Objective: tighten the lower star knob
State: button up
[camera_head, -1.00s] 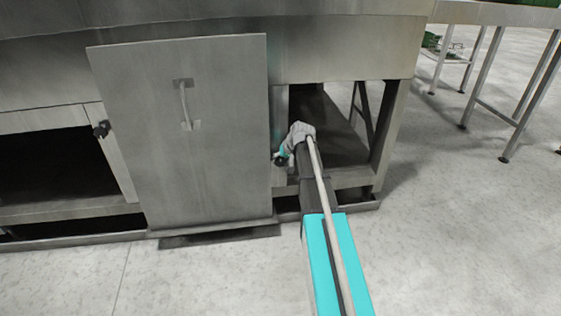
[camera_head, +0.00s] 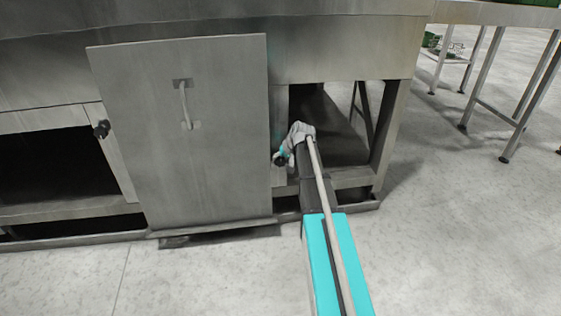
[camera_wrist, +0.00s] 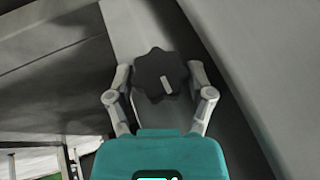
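The lower star knob (camera_wrist: 161,74) is black, lobed and has a pale mark on its face. In the wrist view it sits between the two fingers of my gripper (camera_wrist: 160,80), which appear to touch it on both sides. In the head view this knob (camera_head: 279,159) shows as a small dark shape at the right edge of the grey door panel (camera_head: 225,90). My gripper (camera_head: 284,156) reaches it from the right and is partly hidden by my wrist. Another black star knob (camera_head: 102,129) is on the post left of the door panel, a little higher in the picture.
The door panel has a vertical handle (camera_head: 185,105). Frame posts (camera_head: 393,130) and a lower rail (camera_head: 352,177) surround the opening right of my gripper. The floor (camera_head: 450,240) is clear at the right. A metal table (camera_head: 500,14) stands at the back right.

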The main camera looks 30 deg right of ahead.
jog(key=shift+o, duration=0.3)
jog(key=shift+r, duration=0.15)
jog(key=p+v, duration=1.2)
jog(key=v, duration=0.1)
jog(key=shift+s+r, duration=0.15)
jog(key=shift+s, duration=0.05)
dwell(0.4)
dwell(0.6)
